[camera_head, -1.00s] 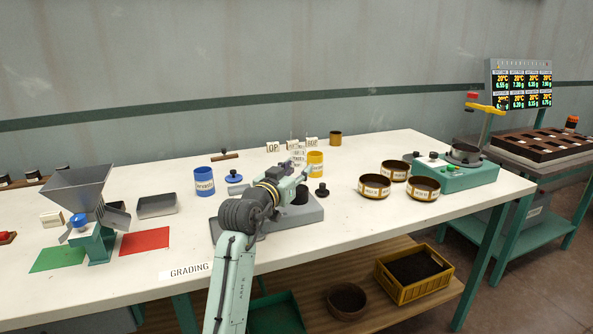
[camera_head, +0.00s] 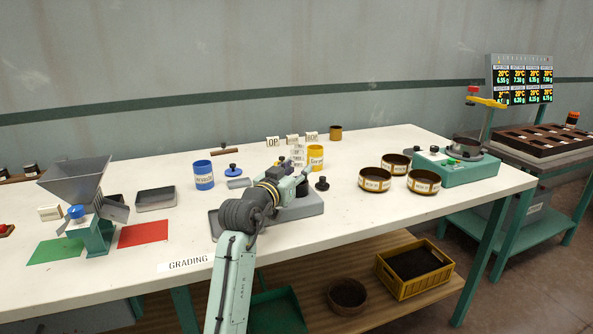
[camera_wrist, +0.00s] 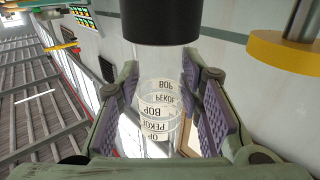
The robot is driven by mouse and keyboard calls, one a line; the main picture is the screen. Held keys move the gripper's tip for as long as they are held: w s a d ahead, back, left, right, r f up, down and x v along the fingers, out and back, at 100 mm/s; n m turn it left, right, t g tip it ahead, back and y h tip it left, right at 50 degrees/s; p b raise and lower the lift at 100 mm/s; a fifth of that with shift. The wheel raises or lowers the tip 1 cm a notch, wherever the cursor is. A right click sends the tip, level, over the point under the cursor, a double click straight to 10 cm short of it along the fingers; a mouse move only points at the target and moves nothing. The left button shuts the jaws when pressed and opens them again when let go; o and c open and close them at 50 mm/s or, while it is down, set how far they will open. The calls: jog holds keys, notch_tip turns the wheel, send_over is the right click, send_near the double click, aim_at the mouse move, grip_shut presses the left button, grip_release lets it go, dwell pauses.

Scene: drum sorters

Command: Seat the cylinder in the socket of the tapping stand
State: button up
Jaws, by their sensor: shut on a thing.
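My gripper (camera_head: 292,178) is over the grey tapping stand (camera_head: 306,209); it also shows in the wrist view (camera_wrist: 165,85). It is shut on the clear cylinder (camera_wrist: 168,70), with a finger pad on each side. The cylinder carries labels reading BOP, PEKOE and OP, upside down in the wrist view. In the head view, its labelled part (camera_head: 298,157) rises above my gripper, roughly upright.
A yellow canister (camera_head: 315,155) stands close behind my gripper, and a black knobbed piece (camera_head: 322,184) is to the right. A blue canister (camera_head: 203,175) stands to the left. Several brown bowls (camera_head: 374,180) are at right. The table front right is clear.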

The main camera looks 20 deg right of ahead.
jog(key=shift+f, duration=0.1)
jog(key=o, duration=1.3)
jog(key=shift+f, duration=0.1)
jog(key=v, duration=1.2)
jog(key=shift+r, duration=0.25)
